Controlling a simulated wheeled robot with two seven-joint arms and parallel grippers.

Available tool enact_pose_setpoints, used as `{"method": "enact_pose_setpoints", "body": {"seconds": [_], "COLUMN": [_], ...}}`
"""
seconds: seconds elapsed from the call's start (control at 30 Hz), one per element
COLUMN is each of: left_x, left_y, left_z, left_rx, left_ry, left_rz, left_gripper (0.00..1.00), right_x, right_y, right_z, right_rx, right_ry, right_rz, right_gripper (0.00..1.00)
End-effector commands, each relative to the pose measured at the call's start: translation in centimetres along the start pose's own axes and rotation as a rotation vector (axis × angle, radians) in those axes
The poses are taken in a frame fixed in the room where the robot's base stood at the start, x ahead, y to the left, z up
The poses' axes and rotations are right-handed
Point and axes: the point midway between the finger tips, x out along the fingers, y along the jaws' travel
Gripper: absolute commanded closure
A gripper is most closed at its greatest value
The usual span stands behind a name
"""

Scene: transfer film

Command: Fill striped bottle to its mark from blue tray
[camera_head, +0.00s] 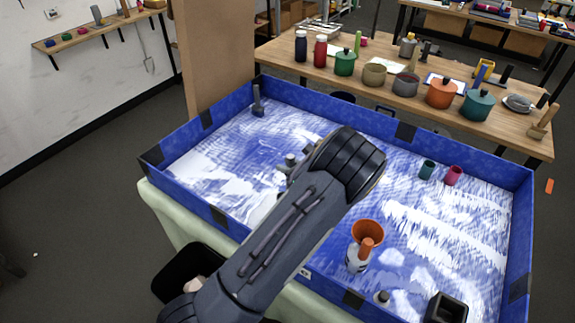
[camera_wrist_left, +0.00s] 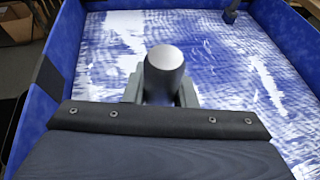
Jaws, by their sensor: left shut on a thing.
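The large blue tray (camera_head: 215,113) has blue walls with dark patches and a blue-and-white streaked floor; it also shows in the left wrist view (camera_wrist_left: 52,115). A white bottle with dark markings (camera_head: 357,262) stands near its front, with an orange funnel (camera_head: 367,229) at its top. The bottle's mark and fill level cannot be made out. My left gripper (camera_head: 291,167) is over the tray's middle, left of and behind the bottle, partly hidden by my arm. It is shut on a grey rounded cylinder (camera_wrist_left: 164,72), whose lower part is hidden. My right gripper is not in view.
A green cup (camera_head: 427,169) and a pink cup (camera_head: 453,175) stand at the tray's back right. A dark upright tool (camera_head: 257,101) is in the back left corner. A black open box (camera_head: 447,307) is at the front right. A wooden table (camera_head: 430,121) with pots stands behind.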

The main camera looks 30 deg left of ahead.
Motion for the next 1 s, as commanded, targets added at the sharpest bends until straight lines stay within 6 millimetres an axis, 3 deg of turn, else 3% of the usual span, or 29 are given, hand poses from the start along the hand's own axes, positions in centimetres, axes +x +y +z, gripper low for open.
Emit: {"method": "enact_pose_setpoints", "body": {"seconds": [1.0], "left_x": [1.9], "left_y": [0.0], "left_z": [-4.9], "left_rx": [0.001], "left_ry": [0.0], "left_rz": [-0.001], "left_gripper": [1.0], "right_x": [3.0], "right_y": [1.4], "right_z": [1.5], "right_rx": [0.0], "right_ry": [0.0], "right_rz": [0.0], "right_gripper": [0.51]}}
